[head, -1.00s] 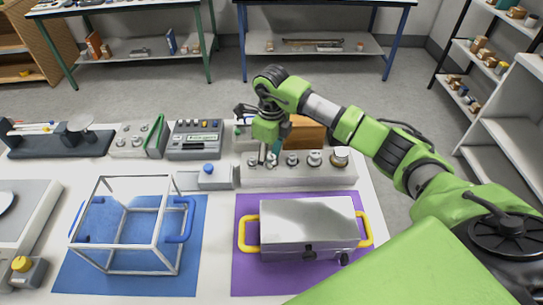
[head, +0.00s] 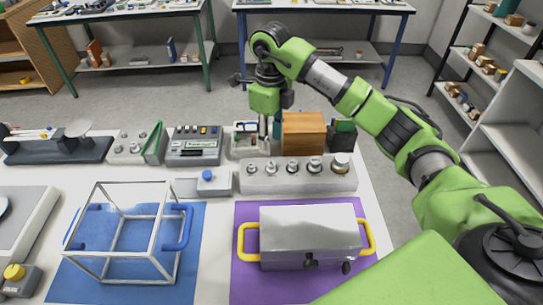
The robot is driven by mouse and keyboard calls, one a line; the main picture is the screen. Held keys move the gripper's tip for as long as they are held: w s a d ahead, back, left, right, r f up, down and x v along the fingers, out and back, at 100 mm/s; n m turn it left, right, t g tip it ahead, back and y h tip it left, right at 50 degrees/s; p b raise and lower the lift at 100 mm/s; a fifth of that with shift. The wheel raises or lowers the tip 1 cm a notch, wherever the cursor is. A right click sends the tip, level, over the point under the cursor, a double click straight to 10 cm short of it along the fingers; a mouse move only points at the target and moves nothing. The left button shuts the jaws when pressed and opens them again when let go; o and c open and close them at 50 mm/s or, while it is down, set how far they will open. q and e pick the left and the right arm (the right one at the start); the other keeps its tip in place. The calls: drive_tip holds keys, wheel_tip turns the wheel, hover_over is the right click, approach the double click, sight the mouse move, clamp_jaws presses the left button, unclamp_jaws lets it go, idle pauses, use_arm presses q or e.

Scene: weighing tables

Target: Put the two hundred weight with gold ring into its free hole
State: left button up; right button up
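A pale weight block (head: 298,185) stands on the table behind the purple mat, with several metal weights in a row along its top. No free hole can be made out. My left gripper is out of view.
A wooden box (head: 303,134) stands just right of the gripper. A metal box with yellow handles (head: 310,238) lies on the purple mat, and a white open frame (head: 128,232) on the blue mat. A small unit with a blue knob (head: 207,182) sits left of the block.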

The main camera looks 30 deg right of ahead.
drive_tip(key=shift+r, duration=1.35)
